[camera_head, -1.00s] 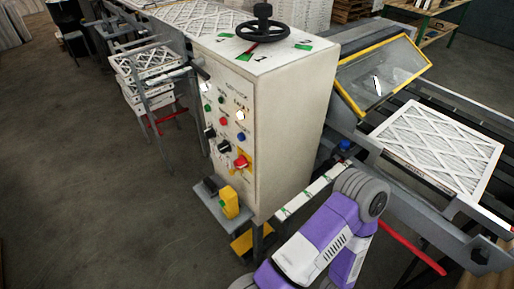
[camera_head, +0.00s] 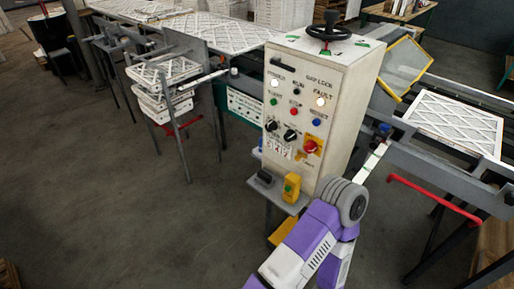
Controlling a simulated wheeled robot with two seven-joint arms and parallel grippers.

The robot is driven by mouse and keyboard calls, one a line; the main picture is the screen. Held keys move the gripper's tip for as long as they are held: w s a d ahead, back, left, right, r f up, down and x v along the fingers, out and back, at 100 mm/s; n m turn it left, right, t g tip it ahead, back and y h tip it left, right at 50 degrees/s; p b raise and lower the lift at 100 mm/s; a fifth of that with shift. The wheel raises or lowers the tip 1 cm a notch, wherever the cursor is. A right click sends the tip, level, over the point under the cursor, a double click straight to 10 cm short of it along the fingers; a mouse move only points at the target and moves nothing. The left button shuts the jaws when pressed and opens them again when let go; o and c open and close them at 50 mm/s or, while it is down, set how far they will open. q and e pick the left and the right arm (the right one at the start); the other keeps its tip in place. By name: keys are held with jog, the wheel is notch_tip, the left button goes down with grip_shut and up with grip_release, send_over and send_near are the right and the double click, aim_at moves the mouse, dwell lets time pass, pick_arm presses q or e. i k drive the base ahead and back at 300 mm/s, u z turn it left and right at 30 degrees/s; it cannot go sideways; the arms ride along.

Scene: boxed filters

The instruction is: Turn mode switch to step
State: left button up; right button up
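The control cabinet (camera_head: 335,95) stands right of the middle, its panel facing me. Two black rotary switches, one on the left (camera_head: 271,125) and one on the right (camera_head: 291,135), sit in the panel's lower half. Their labels are too small to tell which is the mode switch or where it points. A red rotary switch (camera_head: 311,146) sits to their right, with lamps and coloured buttons above. A purple and white arm of mine (camera_head: 312,240) rises in front of the cabinet's lower right. Neither gripper shows.
A shelf below the panel holds a yellow box (camera_head: 291,187) and a black one (camera_head: 264,178). A black handwheel (camera_head: 328,32) tops the cabinet. Boxed filters are stacked at the left (camera_head: 165,75), and one lies on the right conveyor (camera_head: 455,122). Floor at the front left is clear.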

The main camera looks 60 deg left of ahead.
aim_at(290, 136)
jog(key=u, duration=1.45)
